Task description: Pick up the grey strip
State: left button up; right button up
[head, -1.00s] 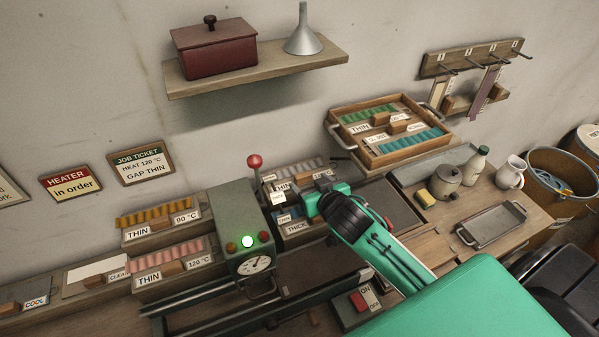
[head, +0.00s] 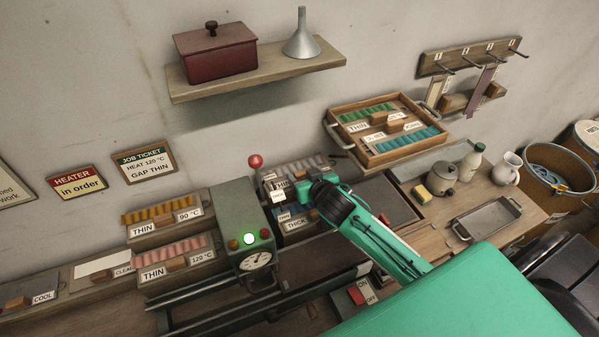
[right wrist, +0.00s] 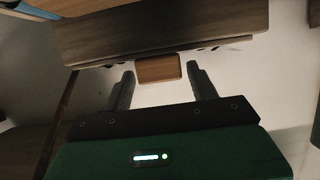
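A row of greyish strips (head: 303,167) stands in a tray behind the green press, just beyond my right gripper. I cannot tell a single grey strip apart from the row. My right gripper (head: 279,189) is over the front of this tray, and its wrist partly hides the tray and labels. In the right wrist view the two fingers (right wrist: 162,88) are spread apart. A small tan wooden block (right wrist: 158,68) shows just past and between the fingertips, with no clear contact. No strip is visible between the fingers. My left gripper is not in view.
The green press (head: 240,225) with a red-knobbed lever stands close left of my gripper. A THICK tray (head: 296,224) with blue strips lies just below it. Trays of orange (head: 157,215) and pink strips (head: 170,250) lie left; a wooden tray (head: 385,130) sits upper right.

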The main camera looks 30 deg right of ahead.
jog(key=c, duration=0.7)
jog(key=shift+c, duration=0.2)
